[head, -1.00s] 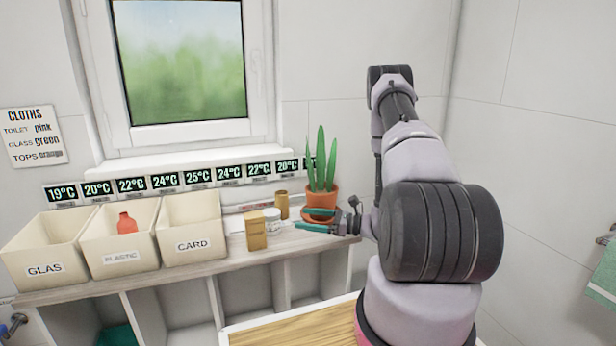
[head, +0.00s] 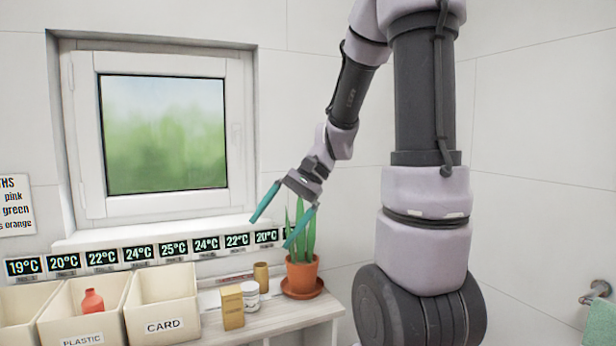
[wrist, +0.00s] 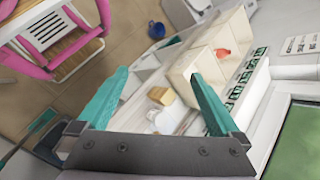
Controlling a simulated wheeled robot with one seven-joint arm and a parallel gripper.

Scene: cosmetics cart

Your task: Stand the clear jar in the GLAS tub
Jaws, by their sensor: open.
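The clear jar (head: 250,296) with a white lid stands upright on the counter, just right of a tan box. In the wrist view the jar (wrist: 165,121) shows below and between the fingers, partly beside the box. The GLAS tub (head: 16,328) is the cream tub at the far left of the head view, cut off by the edge, its label out of frame. My gripper (head: 271,232) is open and empty, raised above the counter over the jar and plant area. In the wrist view my gripper's teal fingers (wrist: 158,78) are spread wide.
The PLASTIC tub (head: 57,318) holds a red bottle (head: 92,302). The CARD tub (head: 135,312) looks empty. The tan box (head: 232,308), a brown cylinder (head: 261,276) and a potted plant (head: 301,270) stand close to the jar. A row of temperature displays (head: 138,252) runs behind.

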